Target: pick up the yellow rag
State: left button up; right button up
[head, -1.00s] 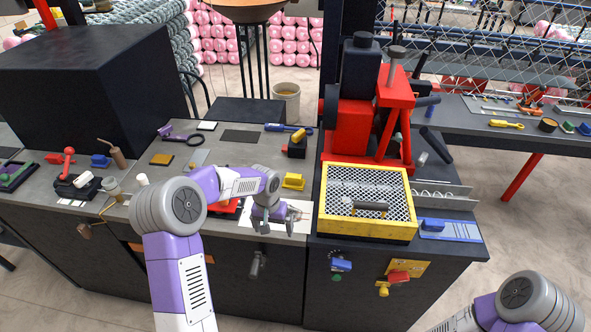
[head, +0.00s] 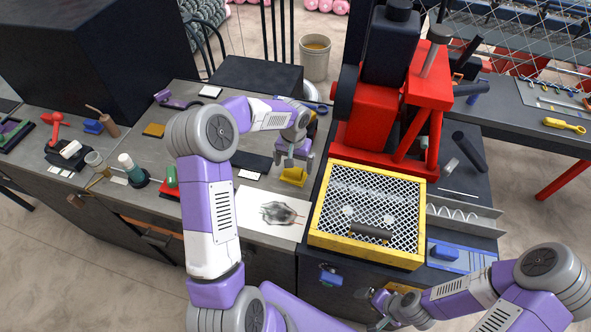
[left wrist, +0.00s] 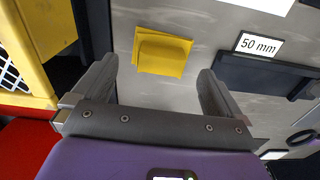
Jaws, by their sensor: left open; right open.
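The yellow rag (head: 293,177) is a small folded square on the grey bench top, left of the yellow-framed mesh tray. It also shows in the left wrist view (left wrist: 163,53), flat with a raised fold. My left gripper (head: 293,160) is open and empty just above the rag, pointing down. In the left wrist view its two fingers (left wrist: 158,70) stand apart, one to either side of the rag, and I see no contact. My right gripper (head: 380,310) is open at the lower right, in front of the bench, far from the rag.
The yellow-framed mesh tray (head: 318,222) and red press (head: 372,128) stand close to the right of the rag. A white sheet with a dark smudge (head: 248,208) lies in front. A dark plate (head: 250,161) labelled 50 mm in the left wrist view lies to the left.

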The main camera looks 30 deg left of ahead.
aim_at(293, 171)
pick_arm(q)
notch_tip(293, 171, down, 5)
jog(key=shift+w+a+f, duration=0.1)
jog(key=shift+a+f, duration=0.05)
jog(key=c, duration=0.9)
